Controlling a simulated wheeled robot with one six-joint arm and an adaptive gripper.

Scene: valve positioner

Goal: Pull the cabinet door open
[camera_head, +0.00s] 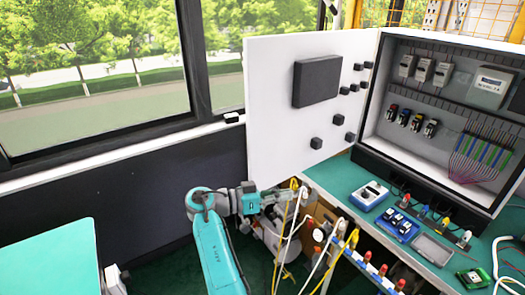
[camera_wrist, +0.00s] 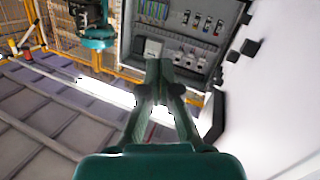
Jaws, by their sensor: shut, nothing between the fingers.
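The white cabinet door (camera_head: 275,100) stands swung wide open to the left of the grey cabinet (camera_head: 440,115), with its inner face and black fittings showing. In the wrist view the door (camera_wrist: 285,90) fills the right side and the open cabinet (camera_wrist: 185,40) shows beyond my fingers. My gripper (camera_head: 288,191) is low, near the door's bottom edge; I cannot tell from the head view whether it touches the door. In the wrist view my gripper (camera_wrist: 160,80) has its fingertips together with nothing between them. The door's handle is not visible.
A green bench (camera_head: 340,185) below the cabinet holds a blue-based device (camera_head: 369,196), a blue tray (camera_head: 398,225) and small parts. Yellow and white cables (camera_head: 288,235) hang beside my gripper. A dark wall and windows stand on the left, with a teal table (camera_head: 50,265) at lower left.

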